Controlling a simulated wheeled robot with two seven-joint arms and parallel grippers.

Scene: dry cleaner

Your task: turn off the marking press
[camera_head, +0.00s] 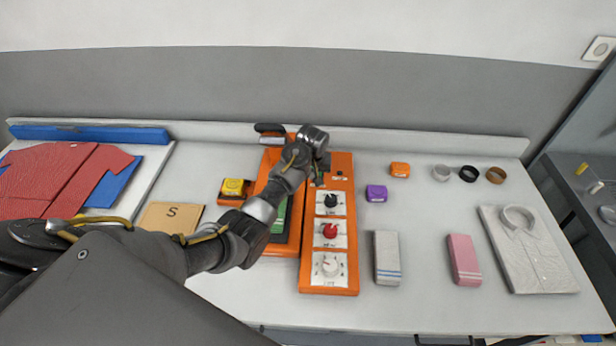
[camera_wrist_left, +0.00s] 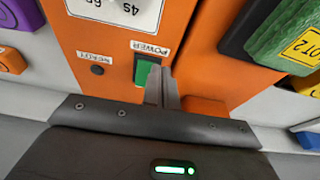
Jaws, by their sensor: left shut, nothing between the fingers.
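The marking press (camera_head: 341,167) is orange and stands mid-table, with a control panel bearing a black knob (camera_head: 331,200), a red knob (camera_head: 330,231) and a white knob (camera_head: 330,265). In the left wrist view, a green rocker switch (camera_wrist_left: 146,72) sits under a POWER label, beside a dark round READY indicator (camera_wrist_left: 97,70). My left gripper (camera_wrist_left: 162,88) is shut and empty, its fingertips right beside the switch and overlapping its edge in view; I cannot tell whether they touch. In the head view my left gripper (camera_head: 320,168) covers the panel's far end and hides the switch. My right gripper is not in view.
A purple box (camera_head: 376,193) and an orange box (camera_head: 400,169) stand right of the press. Folded grey (camera_head: 386,258) and pink (camera_head: 464,260) cloths and a white shirt (camera_head: 528,250) lie to the right. Clear table lies between them.

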